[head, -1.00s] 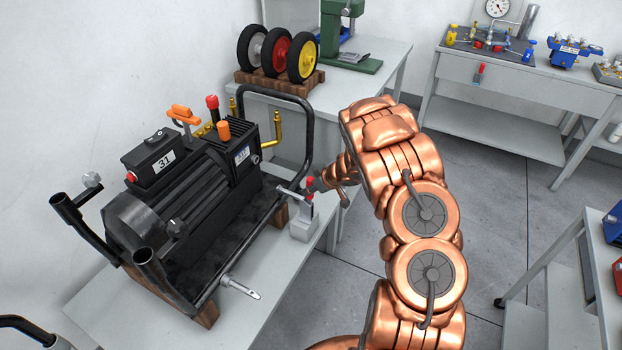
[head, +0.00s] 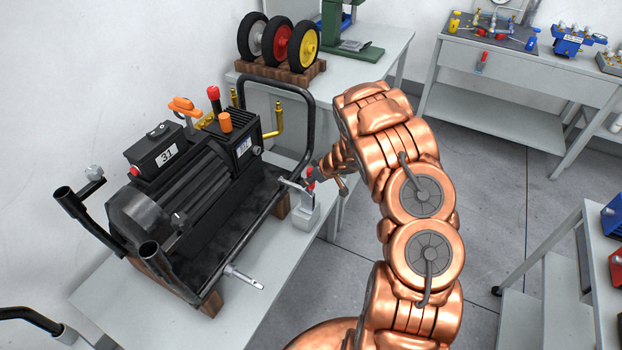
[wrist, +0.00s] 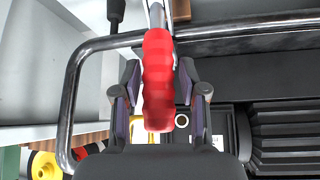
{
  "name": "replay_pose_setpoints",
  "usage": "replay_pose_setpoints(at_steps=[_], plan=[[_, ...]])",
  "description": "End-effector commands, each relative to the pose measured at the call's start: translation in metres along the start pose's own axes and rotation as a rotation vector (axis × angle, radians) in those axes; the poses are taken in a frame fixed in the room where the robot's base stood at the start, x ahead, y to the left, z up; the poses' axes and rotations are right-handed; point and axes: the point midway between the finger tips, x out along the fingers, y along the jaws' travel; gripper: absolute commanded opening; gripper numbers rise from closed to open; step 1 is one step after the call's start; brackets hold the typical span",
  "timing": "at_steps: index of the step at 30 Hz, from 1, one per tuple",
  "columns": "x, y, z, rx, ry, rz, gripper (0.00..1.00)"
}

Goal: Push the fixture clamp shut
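The fixture clamp (head: 304,214) is a small light-grey block with a metal arm and a red handle. It stands at the right edge of the bench, beside the black tube frame of the pressure washer (head: 195,190). In the wrist view, the red grip of the clamp handle (wrist: 158,80) lies lengthwise between my gripper's fingers. My gripper (wrist: 160,98) is open, with a gap showing on both sides of the grip. In the head view, my gripper (head: 318,178) is small and partly hidden at the handle. The clamp's tip contact is too small to tell.
The bench (head: 240,305) has bare room at its front. Three wheels on a wooden rack (head: 280,70) stand on the bench behind. The washer's bent tube frame (wrist: 75,85) runs close to my gripper. Another table (head: 510,90) and a cart (head: 570,270) stand right.

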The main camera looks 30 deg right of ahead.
Motion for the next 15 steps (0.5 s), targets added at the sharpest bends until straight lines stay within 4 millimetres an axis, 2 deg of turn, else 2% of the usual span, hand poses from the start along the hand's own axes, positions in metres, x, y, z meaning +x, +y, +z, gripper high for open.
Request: replay_pose_setpoints(at_steps=[3,15], plan=[[-0.0007,0.0013,0.0012,0.002,-0.001,0.002,0.56],[-0.0057,0.0015,0.0018,0.003,-0.002,0.002,0.56]])
